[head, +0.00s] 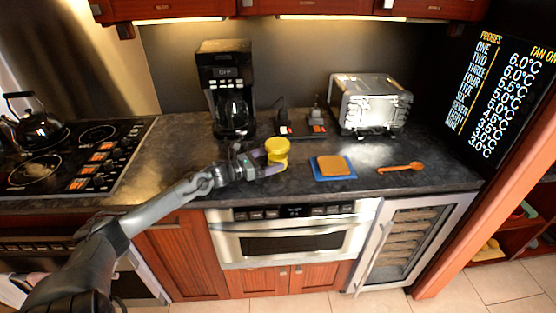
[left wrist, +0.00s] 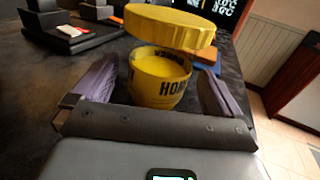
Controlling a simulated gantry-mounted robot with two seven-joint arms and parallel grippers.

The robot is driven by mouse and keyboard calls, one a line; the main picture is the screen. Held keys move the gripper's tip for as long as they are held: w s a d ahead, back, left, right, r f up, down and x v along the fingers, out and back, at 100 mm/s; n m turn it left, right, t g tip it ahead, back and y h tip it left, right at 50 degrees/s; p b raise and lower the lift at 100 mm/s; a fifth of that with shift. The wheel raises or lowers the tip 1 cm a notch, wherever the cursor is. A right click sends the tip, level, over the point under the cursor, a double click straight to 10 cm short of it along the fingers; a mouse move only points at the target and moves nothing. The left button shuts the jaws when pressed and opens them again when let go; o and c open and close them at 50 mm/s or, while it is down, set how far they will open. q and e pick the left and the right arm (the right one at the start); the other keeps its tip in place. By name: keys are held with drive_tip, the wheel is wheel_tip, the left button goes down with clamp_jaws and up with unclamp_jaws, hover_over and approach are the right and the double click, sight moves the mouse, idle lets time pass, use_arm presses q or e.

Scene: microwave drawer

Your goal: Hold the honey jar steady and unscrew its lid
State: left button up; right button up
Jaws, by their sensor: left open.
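The yellow honey jar (head: 275,162) stands on the dark counter in front of the coffee maker. In the left wrist view the jar body (left wrist: 160,88), with black lettering, stands between the two purple fingers, which are apart. My right gripper is not in view.
A blue board (head: 322,176) with a bread slice (head: 333,166) lies right of the jar, then an orange spoon (head: 400,167). A coffee maker (head: 228,90) and a toaster oven (head: 370,104) stand behind. The stove (head: 60,155) is at the left.

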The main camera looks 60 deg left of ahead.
sight(287, 144)
use_arm(q)
drive_tip(key=shift+w, duration=0.35)
drive_tip(key=shift+w+d+b, duration=0.2)
drive_tip(key=shift+w+b, duration=0.55)
drive_tip(key=shift+w, duration=1.35)
drive_tip(key=c, duration=1.3)
drive_tip(key=shift+r, duration=0.15)
drive_tip(key=shift+r, duration=0.55)
drive_tip(key=r, duration=0.1)
drive_tip(key=d+r+p, duration=0.1)
drive_tip(key=r, duration=0.1)
drive_tip(key=shift+w+r, duration=0.2)
drive_tip(key=shift+r, duration=0.1)
drive_tip(key=w+d+r, duration=0.1)
drive_tip(key=d+r, duration=0.1)
drive_tip(key=d, duration=0.1)
drive_tip(key=w+d+r, duration=0.2)
drive_tip(key=d, duration=0.1)
drive_tip(key=w+d+r+p, duration=0.1)
drive_tip(key=w+d+r, duration=0.1)
drive_tip(key=d, duration=0.1)
drive_tip(key=shift+w+d, duration=0.1)
drive_tip(key=shift+w, duration=0.05)
